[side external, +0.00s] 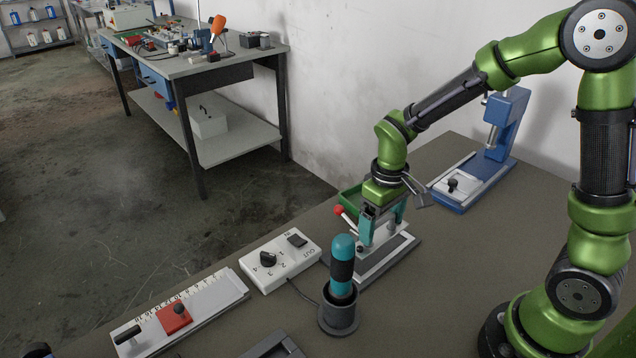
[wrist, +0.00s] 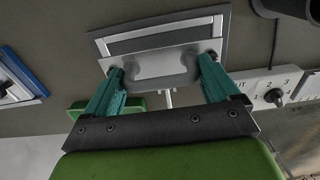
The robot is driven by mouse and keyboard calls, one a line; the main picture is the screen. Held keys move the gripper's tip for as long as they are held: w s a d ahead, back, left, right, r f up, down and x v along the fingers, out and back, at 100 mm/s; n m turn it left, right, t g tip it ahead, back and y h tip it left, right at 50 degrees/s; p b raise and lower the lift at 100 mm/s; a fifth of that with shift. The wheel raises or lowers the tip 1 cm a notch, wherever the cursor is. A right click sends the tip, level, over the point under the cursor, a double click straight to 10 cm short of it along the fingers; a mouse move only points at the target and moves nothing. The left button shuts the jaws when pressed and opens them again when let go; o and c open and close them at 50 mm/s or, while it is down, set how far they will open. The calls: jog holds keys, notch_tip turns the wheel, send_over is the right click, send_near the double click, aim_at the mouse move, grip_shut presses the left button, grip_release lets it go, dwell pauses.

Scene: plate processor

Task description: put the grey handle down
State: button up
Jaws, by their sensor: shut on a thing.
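My gripper (side external: 381,232) is above the low grey frame (side external: 397,259) in the side view, pointing down. In the wrist view its two teal fingers stand wide apart. The grey handle (wrist: 160,68), a pale metal piece with a scalloped edge, spans between the fingertips, and my gripper is shut on it. The handle overlaps the near part of the rectangular frame, which also shows in the wrist view (wrist: 226,22). In the side view the fingers largely hide the handle. I cannot tell whether it touches the frame.
A dark cup (side external: 339,318) holding a teal-and-black tool (side external: 342,265) stands close in front. A white control box (side external: 280,259) and a ruled slide with a red block (side external: 174,317) lie left. A green tray (side external: 350,197) and a blue press (side external: 507,125) are behind.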

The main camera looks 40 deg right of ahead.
aim_at(388, 216)
notch_tip(388, 216, up, 5)
jog(key=shift+d+f, duration=0.1)
jog(key=shift+d, duration=0.05)
jog(key=shift+d+m, duration=0.3)
jog(key=shift+d, duration=0.35)
jog(key=shift+m, duration=0.6)
jog(key=d+f, duration=0.1)
jog(key=d, duration=0.1)
jog(key=s+d+f, duration=0.1)
jog(key=d, duration=0.2)
jog(key=s+d+f, duration=0.1)
jog(key=d+f, duration=0.1)
jog(key=d, duration=0.1)
jog(key=shift+d, duration=0.15)
jog(key=shift+n, duration=0.3)
jog(key=w+d, duration=0.1)
jog(key=w, duration=0.4)
jog(key=w+d+f, duration=0.1)
jog(key=w+d, duration=0.1)
jog(key=w, duration=0.3)
jog(key=w+d+f, duration=0.1)
jog(key=w, duration=0.5)
jog(key=shift+d, duration=0.2)
jog(key=shift+f, duration=1.7)
jog(key=shift+s+f, duration=0.1)
jog(key=shift+f, duration=0.05)
jog(key=o, duration=0.9)
jog(key=shift+o, duration=0.2)
